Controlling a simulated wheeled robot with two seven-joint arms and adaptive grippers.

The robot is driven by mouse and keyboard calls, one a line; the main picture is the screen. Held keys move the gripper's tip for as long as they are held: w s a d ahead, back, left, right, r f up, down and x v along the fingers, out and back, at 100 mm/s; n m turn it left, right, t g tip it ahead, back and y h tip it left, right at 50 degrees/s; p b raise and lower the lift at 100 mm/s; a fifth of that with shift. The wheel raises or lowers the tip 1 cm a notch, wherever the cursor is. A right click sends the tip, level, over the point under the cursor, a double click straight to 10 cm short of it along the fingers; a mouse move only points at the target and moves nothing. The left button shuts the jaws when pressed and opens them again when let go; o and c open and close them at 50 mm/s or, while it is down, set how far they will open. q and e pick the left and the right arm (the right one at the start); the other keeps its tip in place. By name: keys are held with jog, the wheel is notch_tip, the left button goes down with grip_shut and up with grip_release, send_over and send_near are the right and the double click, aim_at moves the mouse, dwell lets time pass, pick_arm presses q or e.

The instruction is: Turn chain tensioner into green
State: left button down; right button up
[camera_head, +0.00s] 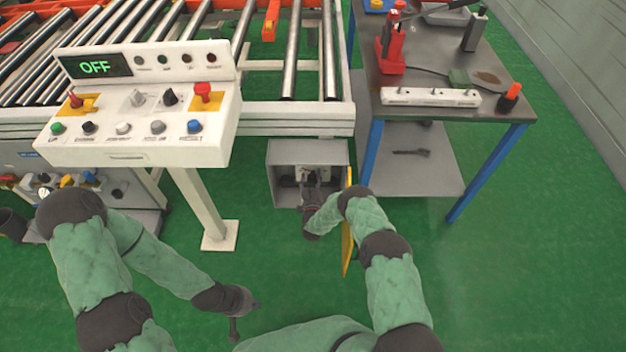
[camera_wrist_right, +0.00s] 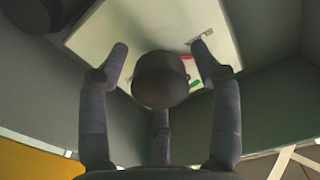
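The chain tensioner box (camera_head: 283,152) is an open grey cabinet under the conveyor, with a white panel inside. In the right wrist view, a dark round knob (camera_wrist_right: 160,80) stands before the white panel (camera_wrist_right: 130,28), which has red and green marks at the right. My right gripper (camera_head: 312,182) reaches into the cabinet. In the wrist view, its fingers (camera_wrist_right: 160,62) are spread around the knob, with gaps at both sides. The knob's pointing direction is hidden. My left gripper (camera_head: 246,312) hangs low over the green floor, away from the cabinet; its fingers are too small to judge.
The cabinet's yellow door (camera_head: 347,250) stands open beside my right arm. A control console (camera_head: 130,150) reading OFF stands at the left. A workbench (camera_head: 460,120) with blue legs and tools is at the right. The conveyor (camera_head: 300,117) lies above the cabinet. Green floor is clear in front.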

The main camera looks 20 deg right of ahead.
jog(key=c, duration=0.8)
jog(key=shift+o, duration=0.2)
jog(key=shift+m, duration=0.4)
jog(key=m, duration=1)
jog(key=shift+m, duration=0.4)
jog(key=o, duration=1.2)
jog(key=shift+c, duration=0.2)
